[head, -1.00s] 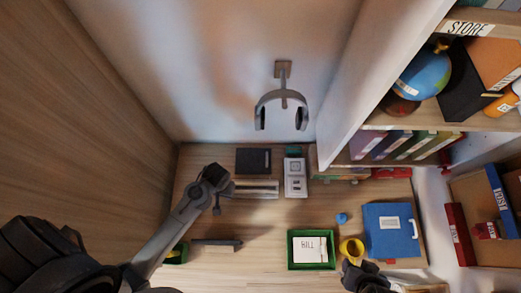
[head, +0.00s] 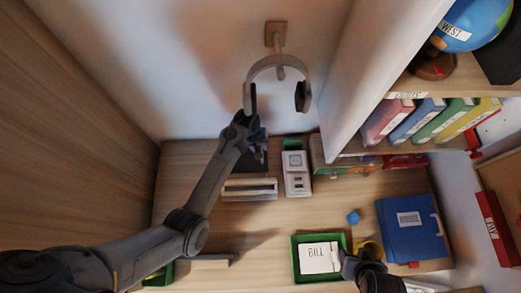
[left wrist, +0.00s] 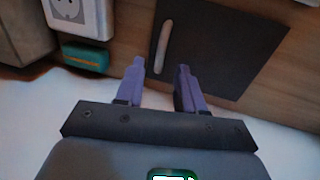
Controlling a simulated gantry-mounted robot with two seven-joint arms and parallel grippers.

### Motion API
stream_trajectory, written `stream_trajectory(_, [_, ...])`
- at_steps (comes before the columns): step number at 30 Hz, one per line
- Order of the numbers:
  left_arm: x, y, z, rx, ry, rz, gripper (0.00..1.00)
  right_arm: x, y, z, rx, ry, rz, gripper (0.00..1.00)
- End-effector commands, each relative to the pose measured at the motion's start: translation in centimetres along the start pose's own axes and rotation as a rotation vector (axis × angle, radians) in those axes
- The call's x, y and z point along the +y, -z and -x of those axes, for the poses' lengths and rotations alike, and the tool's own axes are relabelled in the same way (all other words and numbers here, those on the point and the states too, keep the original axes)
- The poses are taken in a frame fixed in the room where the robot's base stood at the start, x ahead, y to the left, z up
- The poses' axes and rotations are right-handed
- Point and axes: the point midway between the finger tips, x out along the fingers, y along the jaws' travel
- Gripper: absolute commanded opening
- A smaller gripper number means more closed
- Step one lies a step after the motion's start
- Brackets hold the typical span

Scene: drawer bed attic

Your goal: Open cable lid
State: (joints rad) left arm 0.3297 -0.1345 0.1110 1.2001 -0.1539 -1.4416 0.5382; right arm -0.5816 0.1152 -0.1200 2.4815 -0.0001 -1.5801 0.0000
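The cable lid is a dark square panel set in the desk near the back wall. My left gripper (head: 256,143) is over the lid. In the left wrist view its two purple fingers (left wrist: 160,76) are apart with nothing between them, close to the slot; contact cannot be told. My right gripper (head: 350,262) is by the green tray, its fingers unclear.
A white socket unit (head: 296,174) stands right of the lid, and a pale slatted block (head: 249,189) in front. Headphones (head: 276,77) hang on the wall close above my left gripper. A green tray (head: 296,262) holds a bill; a blue binder (head: 410,226) lies right.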

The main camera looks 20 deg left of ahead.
Motion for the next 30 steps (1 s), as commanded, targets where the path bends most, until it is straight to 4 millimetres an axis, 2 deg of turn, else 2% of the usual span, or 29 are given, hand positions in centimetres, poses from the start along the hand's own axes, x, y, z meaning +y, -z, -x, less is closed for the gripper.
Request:
stream_trajectory(3, [-0.1, 0.0, -1.8, -0.001, 0.002, 0.000, 0.38, 0.0, -0.2, -0.5, 0.000, -0.001, 0.001, 0.43])
stream_trajectory(9, [-0.1, 0.0, -3.3, 0.001, 0.001, 0.000, 0.38, 0.1, -0.3, -0.8, -0.001, -0.004, 0.006, 0.43])
stream_trajectory(20, [-0.1, 0.0, -3.7, 0.001, 0.000, 0.000, 0.38, 0.2, -0.3, -0.9, -0.002, -0.006, 0.008, 0.43])
stream_trajectory(27, [-0.1, 0.0, -3.7, 0.000, 0.000, 0.000, 0.01, 0.1, -0.3, -0.9, -0.001, -0.005, 0.006, 0.43])
stream_trajectory(30, [-0.1, 0.0, -3.7, 0.000, 0.001, 0.000, 0.00, 0.1, -0.3, -0.9, -0.001, -0.004, 0.004, 0.43])
